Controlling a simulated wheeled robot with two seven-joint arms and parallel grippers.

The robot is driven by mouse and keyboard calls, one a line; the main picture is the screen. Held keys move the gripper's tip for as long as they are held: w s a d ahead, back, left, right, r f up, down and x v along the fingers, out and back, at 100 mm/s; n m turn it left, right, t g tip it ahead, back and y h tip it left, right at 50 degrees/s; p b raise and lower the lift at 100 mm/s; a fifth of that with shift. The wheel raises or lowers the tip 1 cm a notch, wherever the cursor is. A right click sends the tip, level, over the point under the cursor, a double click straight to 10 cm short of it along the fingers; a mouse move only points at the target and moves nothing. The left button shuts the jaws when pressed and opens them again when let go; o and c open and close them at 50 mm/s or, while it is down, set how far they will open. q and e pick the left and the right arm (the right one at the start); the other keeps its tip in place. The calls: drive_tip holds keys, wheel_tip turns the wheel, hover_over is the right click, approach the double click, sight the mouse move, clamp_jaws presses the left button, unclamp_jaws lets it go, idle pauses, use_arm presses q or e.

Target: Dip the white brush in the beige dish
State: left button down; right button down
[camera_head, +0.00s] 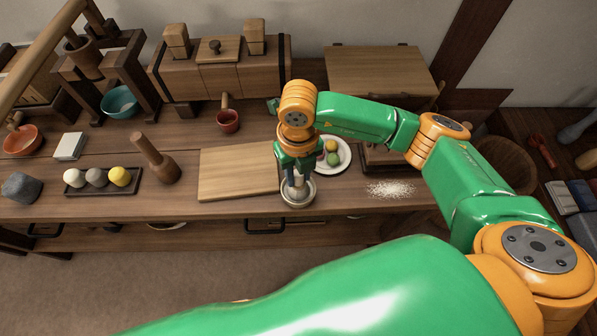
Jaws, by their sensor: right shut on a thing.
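My right gripper (297,180) points down at the front edge of the workbench, right of the wooden board. It is shut on a slim upright thing, which I take to be the white brush (298,194); its pale lower end shows below the fingers and the rest is mostly hidden. Directly below is a small round pale dish (298,207), which I take to be the beige dish. The brush's lower end appears within the dish's rim; I cannot tell whether it touches the bottom. My left gripper is not in view.
The wooden board (235,172) lies left of the dish. A white plate (345,150) with round coloured things is behind right. White powder (390,189) is spilled on the right. A wooden pestle (157,160) and a dark tray of balls (76,190) stand left.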

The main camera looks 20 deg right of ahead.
wheel_tip(320, 180, up, 7)
drive_tip(key=p, duration=0.5)
idle(0.4)
